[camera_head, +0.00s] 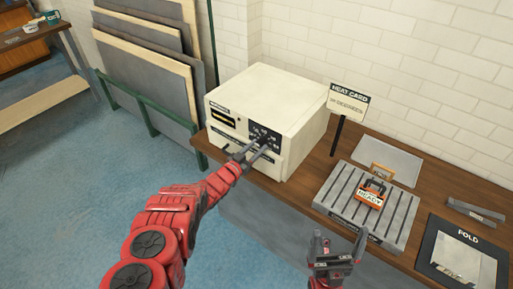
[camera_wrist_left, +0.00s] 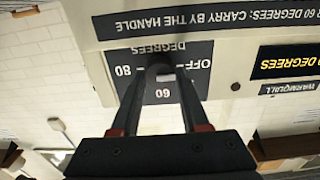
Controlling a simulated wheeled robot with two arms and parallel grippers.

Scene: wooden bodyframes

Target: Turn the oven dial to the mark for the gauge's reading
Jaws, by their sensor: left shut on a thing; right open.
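The cream oven (camera_head: 290,100) stands on the wooden bench against the wall. Its dark dial panel (camera_head: 264,131) also shows upside down in the left wrist view (camera_wrist_left: 200,57), with marks OFF, 80 and 60. My left gripper (camera_head: 262,147) is at the oven front, shut on the grey dial (camera_wrist_left: 160,72). The fingers cover much of the dial, and I cannot tell where its pointer is. The gauge (camera_head: 222,116) has yellow lettering on black. In the left wrist view the gauge (camera_wrist_left: 287,62) shows "DEGREES"; I cannot read its number surely. My right gripper (camera_head: 338,247) is open and empty before the bench.
A HEAT CARD sign (camera_head: 348,100) stands right of the oven. A slotted grey plate (camera_head: 340,199) holds an orange-framed READY tag (camera_head: 371,196). A dark FOLD board (camera_head: 437,249) lies at right. A strip about 60 degrees and carrying by the handle (camera_wrist_left: 210,22) is on the oven.

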